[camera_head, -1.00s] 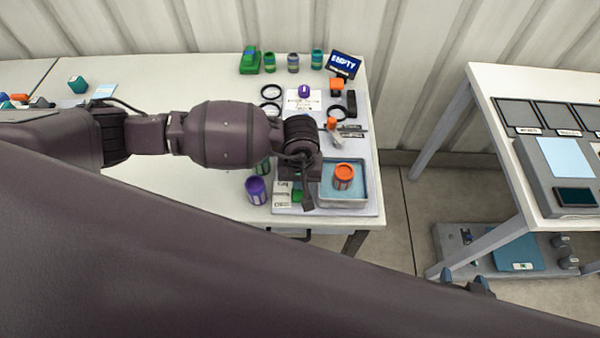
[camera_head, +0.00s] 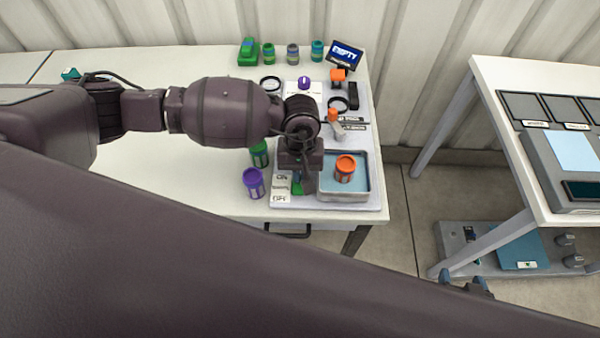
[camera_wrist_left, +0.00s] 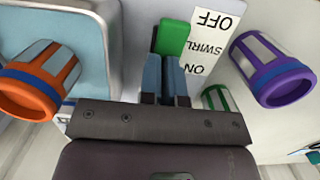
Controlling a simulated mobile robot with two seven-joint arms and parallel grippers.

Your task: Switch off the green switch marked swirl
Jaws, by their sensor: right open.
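The green switch (camera_wrist_left: 173,37) shows at the top of the left wrist view, beside a white label (camera_wrist_left: 207,45) reading OFF, SWIRL, ON, upside down there. In the head view the switch (camera_head: 297,188) is partly hidden by my left gripper (camera_head: 303,178). In the wrist view the left gripper's blue fingers (camera_wrist_left: 165,78) lie close together, with their tips at the switch. I cannot tell whether they touch it or which way the lever is tilted. My right gripper (camera_head: 463,281) shows only its blue tips behind my dark arm.
An orange jar (camera_head: 345,169) stands in the blue-lined tray (camera_head: 371,184) right of the switch. A purple jar (camera_head: 253,184) and a green jar (camera_head: 259,154) stand to its left. An orange-topped item (camera_head: 334,118) stands behind.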

